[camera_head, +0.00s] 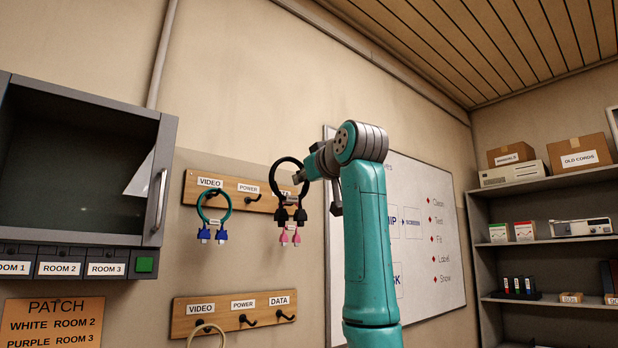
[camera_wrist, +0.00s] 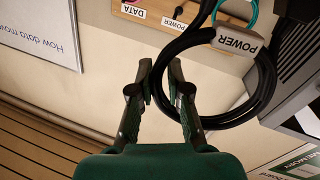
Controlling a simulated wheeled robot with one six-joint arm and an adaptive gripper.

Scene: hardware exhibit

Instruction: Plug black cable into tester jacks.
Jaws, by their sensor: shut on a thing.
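The black cable (camera_head: 273,179) is a loop with two black plugs (camera_head: 300,215) hanging down. In the wrist view the black cable (camera_wrist: 272,90) carries a grey tag reading POWER (camera_wrist: 236,40). My gripper (camera_head: 308,170) is at the upper right of the loop in the head view. In the wrist view my gripper (camera_wrist: 160,82) is shut on the cable, which runs at the fingertips; the exact grip is partly hidden. No jack that I can surely call the tester's shows in either view.
The upper hook board (camera_head: 240,200) holds a teal cable (camera_head: 203,202) with blue plugs; pink plugs (camera_head: 290,238) hang behind the black ones. A lower hook board (camera_head: 222,321) holds a pale cable (camera_head: 207,327). A grey cabinet (camera_head: 140,112) with ROOM labels and a green button (camera_head: 144,264) is at left.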

